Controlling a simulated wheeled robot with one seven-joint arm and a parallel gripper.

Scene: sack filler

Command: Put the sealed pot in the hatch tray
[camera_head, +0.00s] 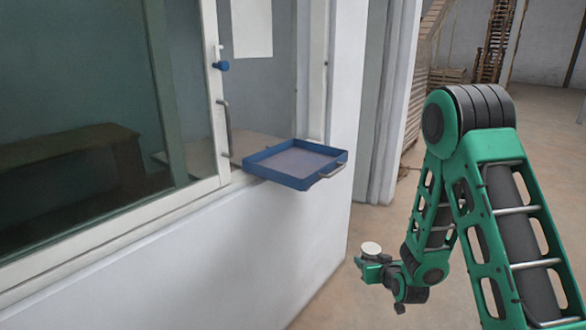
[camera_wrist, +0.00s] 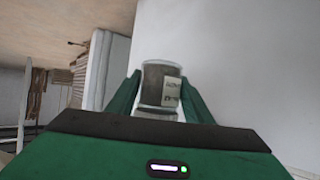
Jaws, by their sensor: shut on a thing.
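The sealed pot (camera_wrist: 154,84) is a small clear container with dark grey contents and a pale label with dark marks. In the wrist view it sits between the two green fingers of my gripper (camera_wrist: 160,100), which is shut on it. In the head view the pot's pale round top (camera_head: 371,248) shows above my gripper (camera_head: 370,266), and the pot looks upright. The hatch tray (camera_head: 296,163) is blue, shallow and square, with a metal handle at its front right. It looks empty. My gripper is apart from the tray, below it and to its right in the picture.
The tray juts out from a white wall (camera_head: 250,245) at a window opening. A white-framed glass pane (camera_head: 90,100) with a vertical handle (camera_head: 227,128) and a blue knob (camera_head: 221,65) stands left of the tray. The floor right of the wall is open, with stacked pallets (camera_head: 447,77) far back.

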